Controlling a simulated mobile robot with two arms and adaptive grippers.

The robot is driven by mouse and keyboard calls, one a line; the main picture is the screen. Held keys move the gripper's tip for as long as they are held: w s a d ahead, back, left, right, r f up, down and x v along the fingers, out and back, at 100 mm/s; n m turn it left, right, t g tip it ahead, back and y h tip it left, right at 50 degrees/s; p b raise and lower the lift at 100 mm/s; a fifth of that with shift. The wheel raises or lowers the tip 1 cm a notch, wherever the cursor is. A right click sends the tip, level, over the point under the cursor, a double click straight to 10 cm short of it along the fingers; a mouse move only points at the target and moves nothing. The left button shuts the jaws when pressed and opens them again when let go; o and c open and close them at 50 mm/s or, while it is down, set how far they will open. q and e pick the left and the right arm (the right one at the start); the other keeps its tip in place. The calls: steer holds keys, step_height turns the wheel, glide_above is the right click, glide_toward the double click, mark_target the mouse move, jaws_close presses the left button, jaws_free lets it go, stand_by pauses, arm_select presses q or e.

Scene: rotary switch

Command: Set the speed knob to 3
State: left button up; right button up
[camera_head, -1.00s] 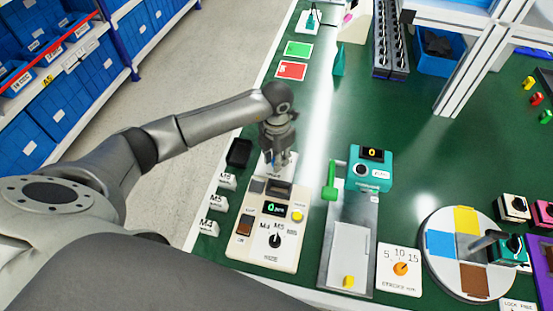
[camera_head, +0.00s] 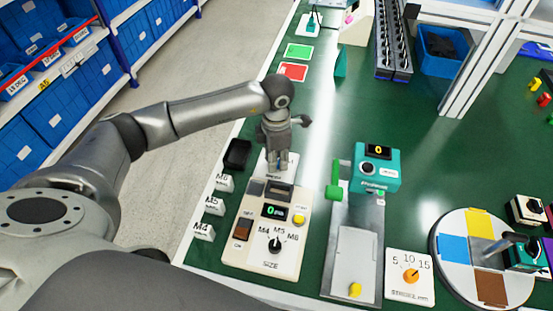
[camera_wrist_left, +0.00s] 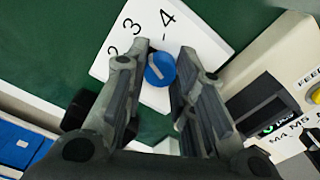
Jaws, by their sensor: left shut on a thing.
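The blue speed knob (camera_wrist_left: 160,69) sits on a white card (camera_wrist_left: 196,47) marked 2, 3 and 4. My left gripper (camera_wrist_left: 160,75) is shut on the knob, with one finger on each side of it. The knob's pointer is too small to read for certain. In the head view, my left gripper (camera_head: 277,168) points down at the white card behind the cream control box; its fingers hide the knob there. My right gripper is not in view.
The cream control box (camera_head: 245,255) with a size dial (camera_head: 275,244) stands just in front of the gripper. A teal counter device (camera_head: 374,168) and a metal plate stand to the right. A black tray (camera_head: 238,153) lies left of the gripper.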

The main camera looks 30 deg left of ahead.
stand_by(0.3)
arm_select(q)
steer(key=o, duration=1.1)
steer(key=shift+c, duration=0.2)
step_height(320, 180, up, 12)
